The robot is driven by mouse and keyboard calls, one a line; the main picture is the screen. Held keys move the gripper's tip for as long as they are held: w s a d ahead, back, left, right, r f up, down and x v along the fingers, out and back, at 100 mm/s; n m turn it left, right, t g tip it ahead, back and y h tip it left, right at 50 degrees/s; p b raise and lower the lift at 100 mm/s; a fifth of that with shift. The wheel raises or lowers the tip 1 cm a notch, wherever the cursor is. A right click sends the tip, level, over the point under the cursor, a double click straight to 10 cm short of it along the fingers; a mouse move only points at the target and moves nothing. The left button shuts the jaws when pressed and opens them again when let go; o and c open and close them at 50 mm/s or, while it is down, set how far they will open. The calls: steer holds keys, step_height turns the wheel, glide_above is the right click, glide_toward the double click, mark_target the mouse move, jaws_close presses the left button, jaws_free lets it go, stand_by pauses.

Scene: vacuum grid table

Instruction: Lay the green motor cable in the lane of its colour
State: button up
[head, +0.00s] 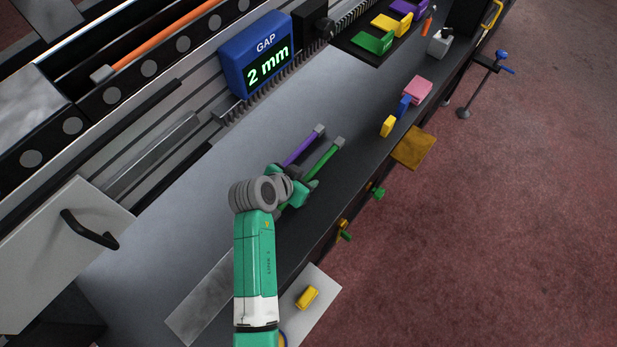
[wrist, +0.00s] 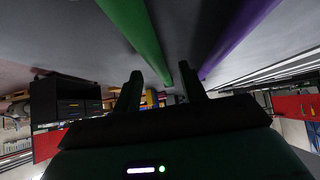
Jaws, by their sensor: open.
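The green motor cable (head: 323,161) is a straight green strip with a grey end, lying on the grey table just beyond my gripper (head: 306,183). In the wrist view the green cable (wrist: 134,28) runs down toward the space between the fingers of my gripper (wrist: 160,88), which are apart. I see no contact, and part of the cable is hidden. The purple cable (head: 301,149) lies beside it on the left; in the wrist view it is a purple band (wrist: 238,38) passing close to the right finger. The green lane (head: 373,42) is on the black board at the top.
A yellow lane (head: 391,25) and a purple lane (head: 409,7) stand beyond the green one. A yellow block (head: 388,126), blue block (head: 404,107) and pink block (head: 418,90) line the table's right edge. A blue gap display (head: 256,54) stands behind. The middle table is clear.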

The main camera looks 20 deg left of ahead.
mark_target(304, 179)
steer(key=shift+w+d+f, duration=0.1)
steer(key=shift+w+f, duration=0.25)
steer(key=shift+w, duration=0.05)
jaws_close()
steer(key=shift+r, duration=0.1)
steer(key=shift+r, duration=0.25)
step_height(304, 179, up, 4)
steer(key=shift+f+p, duration=0.25)
steer(key=shift+p, duration=0.55)
steer(key=s+d+p, duration=0.1)
steer(key=s, duration=0.4)
steer(key=s+d+p, duration=0.1)
steer(key=s, duration=0.4)
steer(key=s+d+r, duration=0.1)
steer(key=s, duration=0.5)
steer(key=shift+p, duration=0.4)
steer(key=shift+w, duration=0.1)
